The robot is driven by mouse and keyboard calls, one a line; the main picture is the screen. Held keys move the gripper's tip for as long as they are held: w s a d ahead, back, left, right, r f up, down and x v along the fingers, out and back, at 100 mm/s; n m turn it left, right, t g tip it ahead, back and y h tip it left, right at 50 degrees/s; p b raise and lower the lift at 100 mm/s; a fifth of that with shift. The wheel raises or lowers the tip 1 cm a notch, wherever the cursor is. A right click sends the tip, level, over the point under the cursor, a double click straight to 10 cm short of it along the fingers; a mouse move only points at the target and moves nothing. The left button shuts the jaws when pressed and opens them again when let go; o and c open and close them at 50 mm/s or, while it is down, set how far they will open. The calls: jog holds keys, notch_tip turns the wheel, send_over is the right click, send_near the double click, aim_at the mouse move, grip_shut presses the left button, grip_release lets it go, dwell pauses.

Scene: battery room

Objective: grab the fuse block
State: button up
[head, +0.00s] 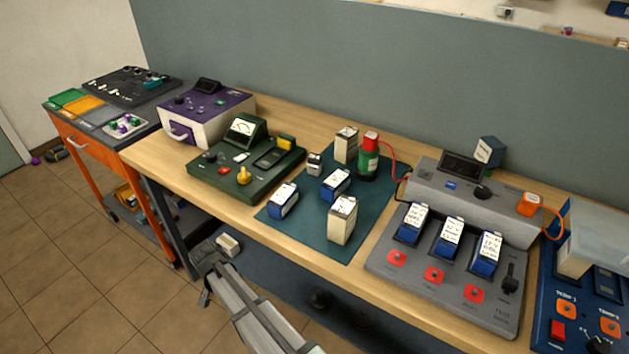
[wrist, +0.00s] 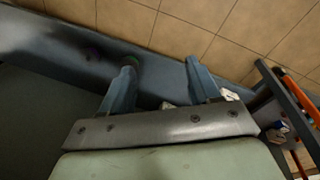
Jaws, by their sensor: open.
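I cannot tell for sure which thing is the fuse block. A small grey-and-white block (head: 315,163) stands on the dark green mat (head: 290,228) on the bench. A cream block (head: 228,245) lies low, below the bench's front edge, close beyond my gripper (head: 208,280). In the wrist view my gripper (wrist: 161,68) has its two blue-grey fingers spread, with nothing held between them. A pale object (wrist: 230,95) shows just right of the right finger, partly hidden. My gripper is below the bench top, in front of it.
On the mat stand blue-and-white batteries (head: 336,185), cream batteries (head: 342,220) and a red-and-green cylinder (head: 369,160). A green meter unit (head: 240,172) is left, a grey charger (head: 440,275) right. The bench's front edge (head: 230,205) lies above my gripper. An orange cart (head: 88,150) stands left.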

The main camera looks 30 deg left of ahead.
jog(key=w+a+r+t+y, duration=0.1)
jog(key=a+r+t+y, duration=0.45)
jog(key=a+r, duration=1.75)
jog(key=w+r+m+y, duration=0.2)
jog(key=w+r, duration=0.5)
jog(key=w+d+r+m+t, duration=0.1)
jog(key=w+d+r+m, duration=0.25)
jog(key=w, duration=0.55)
jog(key=w+d+r+m+t+h, duration=0.1)
jog(key=w+d+r+m, duration=0.3)
jog(key=w, duration=0.5)
jog(key=w+d+r+m+t, duration=0.2)
jog(key=w+r+m, duration=0.3)
jog(key=w, duration=0.3)
jog(key=m+g+h, duration=0.5)
jog(key=m+g, duration=0.3)
jog(key=g, duration=0.3)
send_over(315, 157)
notch_tip(315, 157, down, 3)
jog(key=f, duration=0.7)
jog(key=shift+s, duration=0.2)
jog(key=shift+w+a+f, duration=0.1)
jog(key=shift+f, duration=1.4)
jog(key=shift+w+f, duration=0.1)
jog(key=shift+f, duration=1.4)
